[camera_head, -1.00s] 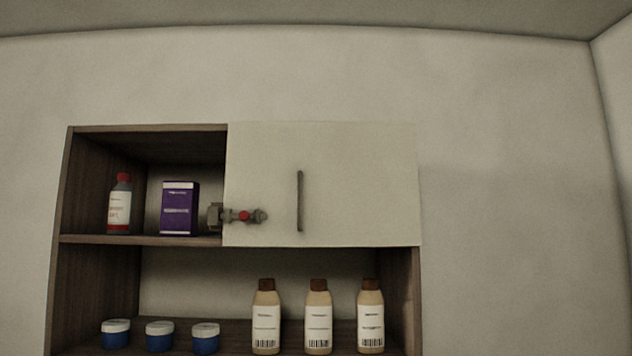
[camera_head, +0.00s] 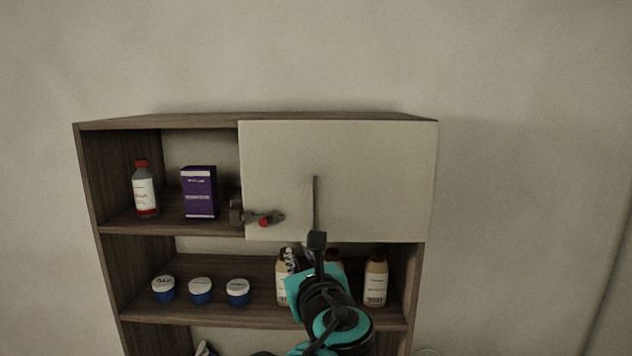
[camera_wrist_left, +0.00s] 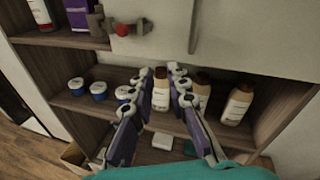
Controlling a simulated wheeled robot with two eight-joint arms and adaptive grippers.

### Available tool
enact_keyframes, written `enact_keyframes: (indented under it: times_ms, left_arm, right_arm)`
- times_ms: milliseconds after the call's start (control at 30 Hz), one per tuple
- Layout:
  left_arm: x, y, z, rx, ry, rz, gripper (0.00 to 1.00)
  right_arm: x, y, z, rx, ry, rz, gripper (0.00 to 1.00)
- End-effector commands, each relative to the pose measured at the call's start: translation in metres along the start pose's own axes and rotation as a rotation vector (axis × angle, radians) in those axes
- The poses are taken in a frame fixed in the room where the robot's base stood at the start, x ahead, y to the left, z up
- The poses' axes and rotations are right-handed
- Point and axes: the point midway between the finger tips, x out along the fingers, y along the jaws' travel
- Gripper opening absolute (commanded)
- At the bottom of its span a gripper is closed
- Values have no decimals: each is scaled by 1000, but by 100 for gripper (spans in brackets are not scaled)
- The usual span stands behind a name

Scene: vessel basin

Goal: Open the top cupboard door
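The top cupboard door (camera_head: 380,180) is a cream panel over the right part of the upper compartment, and it looks shut. Its thin dark vertical handle (camera_head: 315,203) also shows at the top of the left wrist view (camera_wrist_left: 194,27). A latch with a red part (camera_head: 262,217) sits at the door's lower left edge. My left gripper (camera_head: 303,254) is below the handle, in front of the middle shelf. In the left wrist view its fingers (camera_wrist_left: 162,74) are spread apart with nothing held between them. My right gripper is not in view.
A red-capped bottle (camera_head: 144,188) and a purple box (camera_head: 199,192) stand in the open upper left compartment. Blue jars (camera_head: 200,291) and brown-capped bottles (camera_head: 376,277) stand on the shelf below, some bottles partly hidden by my gripper. The wall right of the cupboard is bare.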

Motion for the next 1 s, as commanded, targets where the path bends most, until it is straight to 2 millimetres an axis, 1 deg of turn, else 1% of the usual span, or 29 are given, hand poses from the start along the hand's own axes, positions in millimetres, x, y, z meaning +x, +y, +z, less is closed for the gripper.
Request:
enact_keyframes:
  times_ms: [33, 100, 200, 267, 333, 600, 700, 833, 1000]
  left_arm:
    - [-5, -21, 26, 70, -28, -28, 16]
    - [-9, -40, 43, 153, -63, -53, 16]
    - [-12, -53, 54, 217, -91, -71, 16]
    - [-9, -56, 56, 232, -98, -74, 16]
    - [-1, -56, 57, 235, -100, -73, 16]
    - [43, -59, 61, 232, -98, -71, 16]
    - [55, -60, 62, 231, -98, -71, 16]
    - [63, -60, 61, 230, -97, -73, 16]
    - [65, -60, 60, 230, -97, -74, 16]
  right_arm:
    - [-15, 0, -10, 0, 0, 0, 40]
    - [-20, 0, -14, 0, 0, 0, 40]
    - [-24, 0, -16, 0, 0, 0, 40]
    - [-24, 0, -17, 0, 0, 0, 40]
    - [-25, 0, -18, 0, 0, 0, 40]
    - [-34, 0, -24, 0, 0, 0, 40]
    - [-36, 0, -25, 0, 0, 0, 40]
    - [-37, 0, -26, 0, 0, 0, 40]
    - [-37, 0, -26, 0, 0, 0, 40]
